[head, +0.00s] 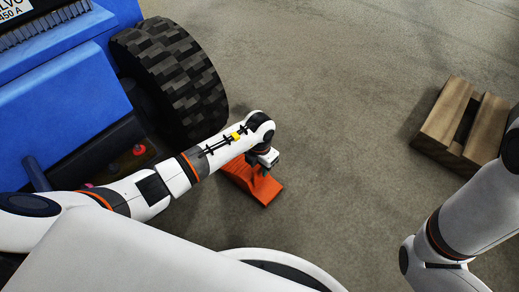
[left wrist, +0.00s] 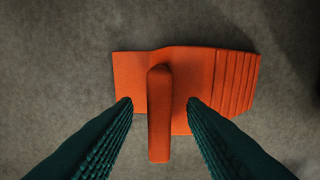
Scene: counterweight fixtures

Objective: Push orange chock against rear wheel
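The orange chock (head: 268,189) lies on the floor, a short way from the black rear wheel (head: 175,75) of the blue vehicle. A gap of bare floor shows between them. My left gripper (head: 262,172) is over the chock in the head view. In the left wrist view the chock (left wrist: 205,80) has a raised handle (left wrist: 159,110) and a ribbed face at the right. The fingers of my left gripper (left wrist: 159,103) are apart, one on each side of the handle, with a gap at both sides. My right gripper is out of view.
The blue vehicle body (head: 60,95) fills the upper left. A wooden pallet-like block (head: 440,125) lies on the floor at the right. The concrete floor between the chock and the wooden block is clear.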

